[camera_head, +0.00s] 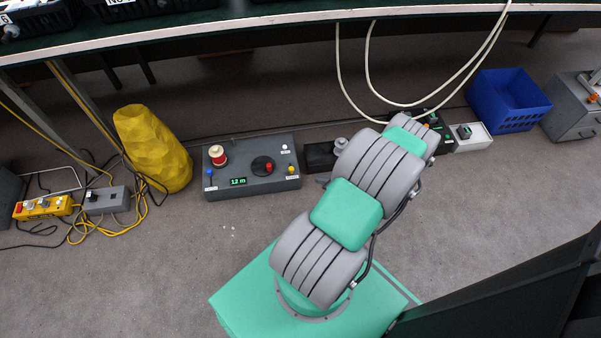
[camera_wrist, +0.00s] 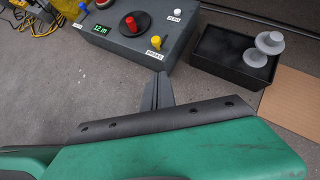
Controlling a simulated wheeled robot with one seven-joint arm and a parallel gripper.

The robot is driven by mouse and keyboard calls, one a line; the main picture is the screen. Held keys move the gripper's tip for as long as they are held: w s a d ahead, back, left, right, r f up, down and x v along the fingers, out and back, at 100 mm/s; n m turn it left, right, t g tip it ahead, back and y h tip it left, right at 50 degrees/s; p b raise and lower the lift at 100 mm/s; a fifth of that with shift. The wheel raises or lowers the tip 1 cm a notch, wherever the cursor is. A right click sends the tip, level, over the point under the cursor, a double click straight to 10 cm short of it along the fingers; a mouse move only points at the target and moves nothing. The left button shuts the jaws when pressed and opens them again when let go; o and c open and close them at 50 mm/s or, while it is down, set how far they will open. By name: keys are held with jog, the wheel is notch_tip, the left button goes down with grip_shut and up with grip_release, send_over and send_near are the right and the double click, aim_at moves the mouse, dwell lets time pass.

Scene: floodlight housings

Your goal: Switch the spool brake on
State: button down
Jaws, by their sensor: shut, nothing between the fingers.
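A grey control box (camera_head: 250,182) stands on the floor, with a display reading 12 m. A small yellow-topped control (camera_head: 290,169) sits at its front right corner; in the wrist view this yellow control (camera_wrist: 156,42) stands by a label that seems to read BRAKE. I cannot tell its on or off position. My gripper (camera_wrist: 161,78) is shut and empty, its tips just in front of the box near the yellow control, apparently apart from it. In the head view my arm hides most of the gripper.
The box also carries a red-and-white spool (camera_head: 217,155), a red knob on a black disc (camera_head: 263,165), a blue-topped lever (camera_head: 209,172) and a white button (camera_head: 285,148). A black tray (camera_wrist: 232,58) with a grey part stands to the right. A table edge (camera_head: 200,32) overhangs behind.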

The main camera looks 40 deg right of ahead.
jog(key=b, duration=0.4)
send_near(293, 173)
jog(key=s+f, duration=0.1)
jog(key=f, duration=0.1)
jog(key=w, duration=0.3)
jog(key=w+b, duration=0.1)
jog(key=shift+w+a+r, duration=0.25)
jog(key=shift+a, duration=0.15)
